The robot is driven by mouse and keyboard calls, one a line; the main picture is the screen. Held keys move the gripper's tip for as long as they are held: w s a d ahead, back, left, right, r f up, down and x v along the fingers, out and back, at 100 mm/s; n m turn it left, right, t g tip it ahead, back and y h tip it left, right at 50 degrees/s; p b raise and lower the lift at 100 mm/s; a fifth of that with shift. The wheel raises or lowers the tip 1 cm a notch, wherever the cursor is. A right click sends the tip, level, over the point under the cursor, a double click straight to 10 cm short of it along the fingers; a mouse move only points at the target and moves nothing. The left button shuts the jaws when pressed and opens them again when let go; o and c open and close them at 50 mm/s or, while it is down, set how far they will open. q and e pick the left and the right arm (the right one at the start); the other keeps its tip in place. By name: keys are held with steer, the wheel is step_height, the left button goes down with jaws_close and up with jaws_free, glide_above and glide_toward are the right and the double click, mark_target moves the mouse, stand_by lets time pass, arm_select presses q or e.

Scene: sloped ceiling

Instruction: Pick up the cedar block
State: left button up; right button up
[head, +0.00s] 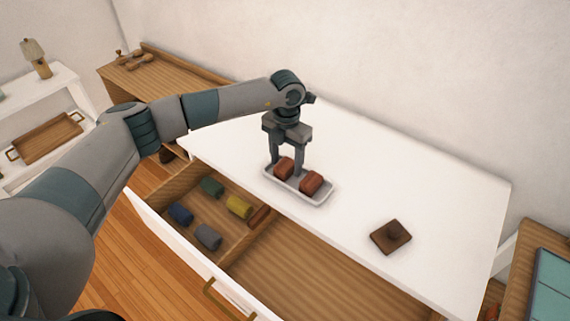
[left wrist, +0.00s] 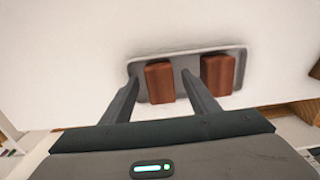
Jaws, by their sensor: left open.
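Two reddish-brown wooden blocks lie in a small white tray on the white top; I cannot tell whether both are cedar. One block (head: 284,168) is at the tray's left end, the other block (head: 311,183) at its right end. My left gripper (head: 286,163) points down over the tray (head: 320,199), open, with its fingers either side of the left block. In the left wrist view, that block (left wrist: 160,83) shows between the fingers (left wrist: 160,82), with no clear contact. The other block (left wrist: 217,74) is outside the right finger. My right gripper is not in view.
A dark brown square item with a knob (head: 391,237) lies on the white top to the right. An open drawer (head: 180,250) below holds several rolled cloths, including a yellow one (head: 239,206). The white top between tray and knobbed item is clear.

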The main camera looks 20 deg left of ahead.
mark_target(290, 163)
arm_select(q)
steer(key=shift+f, duration=0.55)
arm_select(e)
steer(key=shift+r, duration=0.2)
arm_select(q)
steer(key=c, duration=1.1)
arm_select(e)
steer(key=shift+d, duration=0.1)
arm_select(q)
steer(key=shift+r, duration=0.1)
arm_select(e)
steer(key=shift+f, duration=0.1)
